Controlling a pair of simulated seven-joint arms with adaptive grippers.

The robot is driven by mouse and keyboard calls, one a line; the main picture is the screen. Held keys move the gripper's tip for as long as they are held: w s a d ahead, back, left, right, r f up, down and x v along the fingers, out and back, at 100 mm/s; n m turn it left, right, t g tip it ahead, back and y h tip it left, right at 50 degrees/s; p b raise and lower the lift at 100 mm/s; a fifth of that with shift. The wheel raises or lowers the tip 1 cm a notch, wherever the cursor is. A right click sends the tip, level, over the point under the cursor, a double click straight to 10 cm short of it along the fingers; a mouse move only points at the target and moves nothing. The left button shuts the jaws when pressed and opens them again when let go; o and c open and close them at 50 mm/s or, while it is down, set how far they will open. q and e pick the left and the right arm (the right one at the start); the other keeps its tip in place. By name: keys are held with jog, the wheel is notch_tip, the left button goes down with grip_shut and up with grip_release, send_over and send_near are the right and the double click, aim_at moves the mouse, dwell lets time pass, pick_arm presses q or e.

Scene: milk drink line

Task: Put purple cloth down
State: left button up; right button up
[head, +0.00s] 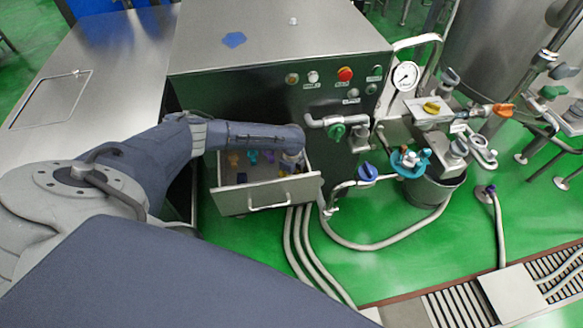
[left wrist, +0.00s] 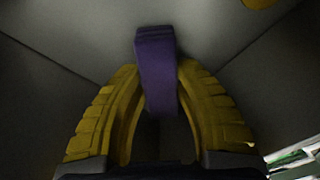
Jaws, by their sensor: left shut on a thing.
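In the left wrist view, the purple cloth (left wrist: 156,62) is a folded strip held upright between the yellow fingers of my left gripper (left wrist: 158,85). The fingers are shut on it from both sides. Grey metal walls surround it. In the head view, my left arm reaches over the open drawer (head: 268,196) of the steel cabinet, and its wrist end points down into the drawer's right part. The fingers and the held cloth cannot be made out clearly there. My right gripper is in neither view.
Small yellow, blue and purple items (head: 252,157) lie in the drawer, partly hidden by my arm. A bucket (head: 437,188), valves and hoses stand to the right.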

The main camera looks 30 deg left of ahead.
pick_arm(q)
jog(key=shift+f, duration=0.15)
jog(key=o, duration=1)
notch_tip(320, 180, up, 12)
dwell(0.3)
jog(key=shift+r, duration=0.2)
